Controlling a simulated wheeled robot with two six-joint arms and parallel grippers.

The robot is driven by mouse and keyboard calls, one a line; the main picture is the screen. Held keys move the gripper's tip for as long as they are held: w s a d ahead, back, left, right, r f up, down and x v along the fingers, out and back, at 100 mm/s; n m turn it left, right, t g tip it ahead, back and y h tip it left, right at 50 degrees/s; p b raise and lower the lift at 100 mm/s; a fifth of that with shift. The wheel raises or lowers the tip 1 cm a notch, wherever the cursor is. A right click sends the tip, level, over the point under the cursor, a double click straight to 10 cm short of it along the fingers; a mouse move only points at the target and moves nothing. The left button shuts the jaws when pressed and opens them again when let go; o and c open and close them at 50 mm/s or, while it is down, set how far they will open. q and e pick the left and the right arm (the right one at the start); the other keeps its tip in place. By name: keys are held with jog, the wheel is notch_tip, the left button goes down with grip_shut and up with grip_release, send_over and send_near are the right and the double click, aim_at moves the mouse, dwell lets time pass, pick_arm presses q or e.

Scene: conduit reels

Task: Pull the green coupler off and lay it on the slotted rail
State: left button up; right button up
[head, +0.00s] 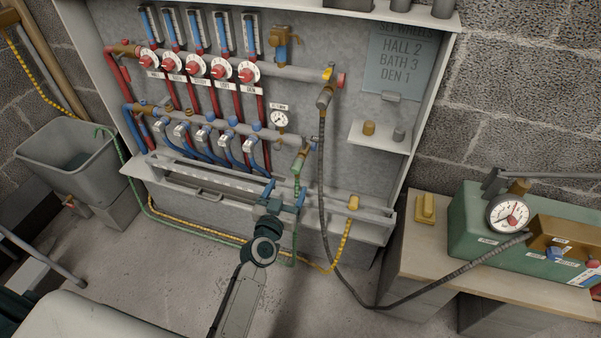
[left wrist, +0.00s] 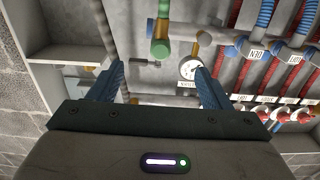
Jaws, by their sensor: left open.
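The green coupler (head: 300,161) sits on a brass fitting at the right end of the lower manifold, with a green hose (head: 297,186) hanging from it. The left wrist view shows the coupler (left wrist: 160,45) beyond the fingertips, roughly midway between them and not touched. My left gripper (head: 284,196) is open and empty, below the coupler and in front of the rail; its two fingers (left wrist: 158,76) also show in the left wrist view. The slotted rail (head: 230,181) runs along the panel's foot, partly hidden behind my gripper. My right gripper is not in view.
A yellow coupler (head: 353,202) with a yellow hose stands on the rail's right part. A dark hose (head: 324,200) hangs right of the green coupler and runs to the green pump (head: 475,220). A pressure gauge (head: 280,119) is just left of the coupler. A grey tub (head: 75,185) stands left.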

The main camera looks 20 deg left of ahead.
aim_at(295, 172)
pick_arm(q)
jog(key=shift+w+d, duration=0.15)
jog(key=shift+w, duration=4.35)
grip_shut()
jog(key=shift+f, duration=0.1)
jog(key=shift+s, duration=0.2)
jog(key=shift+s, duration=2.8)
